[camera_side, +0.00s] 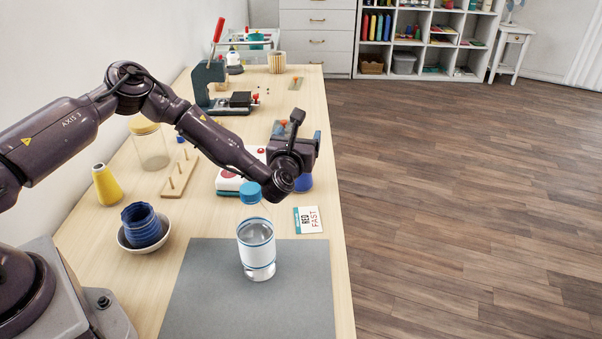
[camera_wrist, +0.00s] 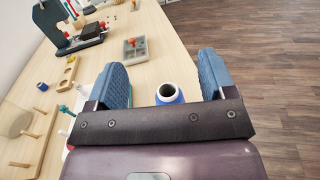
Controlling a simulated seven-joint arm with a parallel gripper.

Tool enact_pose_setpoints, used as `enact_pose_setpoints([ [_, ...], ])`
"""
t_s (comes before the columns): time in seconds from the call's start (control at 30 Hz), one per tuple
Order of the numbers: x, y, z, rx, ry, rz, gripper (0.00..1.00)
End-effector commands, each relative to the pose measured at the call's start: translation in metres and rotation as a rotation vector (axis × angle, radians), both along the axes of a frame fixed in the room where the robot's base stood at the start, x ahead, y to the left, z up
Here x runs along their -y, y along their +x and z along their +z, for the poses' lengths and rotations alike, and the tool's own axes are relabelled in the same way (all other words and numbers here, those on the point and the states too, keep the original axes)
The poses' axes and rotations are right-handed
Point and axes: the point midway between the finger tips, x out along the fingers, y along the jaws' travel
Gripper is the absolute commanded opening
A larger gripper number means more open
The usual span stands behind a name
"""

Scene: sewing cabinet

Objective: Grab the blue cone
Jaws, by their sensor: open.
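The blue cone (camera_wrist: 168,95) shows in the wrist view with a pale, hollow top. It is seen between the two blue finger pads, nearer the right one, with clear space on both sides. My gripper (camera_wrist: 163,77) is open and empty. In the side view my gripper (camera_side: 300,135) is over the right part of the table. The blue cone (camera_side: 304,183) shows there only in part, just below my wrist, its upper part hidden. I cannot tell how far the fingers are above or behind it.
A water bottle (camera_side: 257,245) stands on the grey mat (camera_side: 200,300). A yellow cone (camera_side: 106,185) and a bowl (camera_side: 122,240) holding a blue ridged object (camera_side: 141,225) stand further left.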

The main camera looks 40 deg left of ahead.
Motion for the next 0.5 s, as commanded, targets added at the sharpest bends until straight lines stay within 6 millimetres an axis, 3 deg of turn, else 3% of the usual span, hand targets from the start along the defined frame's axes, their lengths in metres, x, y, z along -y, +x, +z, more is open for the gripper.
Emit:
enact_pose_setpoints([
  [0.33, 0.0, 0.0, -0.039, -0.002, 0.0, 0.0, 0.77],
  [0.5, 0.0, 0.0, -0.072, -0.003, 0.001, 0.0, 0.77],
])
